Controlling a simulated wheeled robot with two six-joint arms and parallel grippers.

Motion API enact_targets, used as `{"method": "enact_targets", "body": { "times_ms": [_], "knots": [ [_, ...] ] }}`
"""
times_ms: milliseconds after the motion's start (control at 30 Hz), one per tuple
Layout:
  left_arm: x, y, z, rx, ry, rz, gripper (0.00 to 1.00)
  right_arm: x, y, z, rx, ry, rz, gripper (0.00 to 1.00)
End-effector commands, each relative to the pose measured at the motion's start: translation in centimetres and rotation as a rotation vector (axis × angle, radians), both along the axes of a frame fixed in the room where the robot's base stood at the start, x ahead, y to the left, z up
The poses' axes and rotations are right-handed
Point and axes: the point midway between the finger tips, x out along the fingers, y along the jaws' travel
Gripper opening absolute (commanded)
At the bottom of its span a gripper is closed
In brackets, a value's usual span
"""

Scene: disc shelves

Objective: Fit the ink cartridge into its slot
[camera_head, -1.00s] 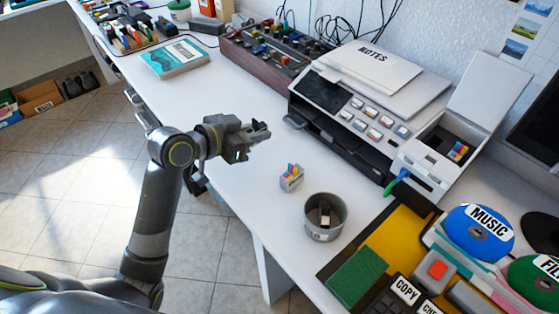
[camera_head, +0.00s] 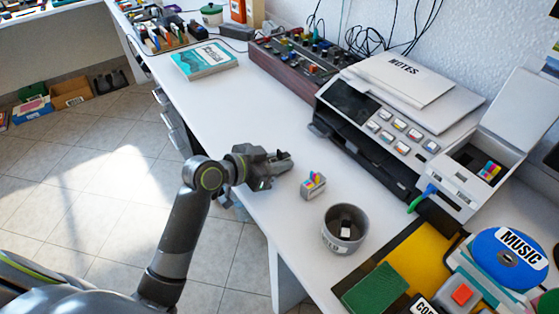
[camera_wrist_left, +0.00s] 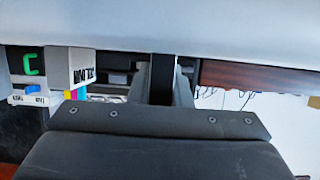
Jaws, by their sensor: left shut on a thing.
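The printer's open bay (camera_head: 477,166) is at right, with coloured parts inside. My right gripper is not in view.
A grey round bin (camera_head: 344,230) with a dark, white-labelled thing inside stands close to the cartridge. The printer body (camera_head: 365,145), with papers on top, fills the back. A yellow mat (camera_head: 418,247) lies at front right.

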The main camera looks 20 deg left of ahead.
Motion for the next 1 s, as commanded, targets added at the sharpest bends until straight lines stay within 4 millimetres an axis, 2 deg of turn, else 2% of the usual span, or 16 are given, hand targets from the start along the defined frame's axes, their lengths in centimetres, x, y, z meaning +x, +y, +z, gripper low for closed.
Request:
{"method": "enact_targets", "body": {
  "times_ms": [33, 67, 200, 633, 1000],
  "knots": [
    [0.0, 0.0, -0.2, -0.001, 0.001, 0.000, 0.00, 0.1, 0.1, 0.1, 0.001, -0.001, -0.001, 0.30],
    [0.0, 0.0, -0.2, -0.001, 0.001, 0.000, 0.20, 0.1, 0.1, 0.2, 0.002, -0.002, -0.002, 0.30],
    [0.0, 0.0, -0.1, -0.001, 0.001, 0.000, 0.39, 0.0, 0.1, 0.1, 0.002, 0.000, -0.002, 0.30],
    [-0.1, 0.1, 0.3, 0.001, 0.000, 0.000, 0.39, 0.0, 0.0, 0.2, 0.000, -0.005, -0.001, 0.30],
    [-4.9, 4.0, 2.7, 0.007, 0.001, 0.000, 0.39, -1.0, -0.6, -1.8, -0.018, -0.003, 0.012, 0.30]
  ]
}}
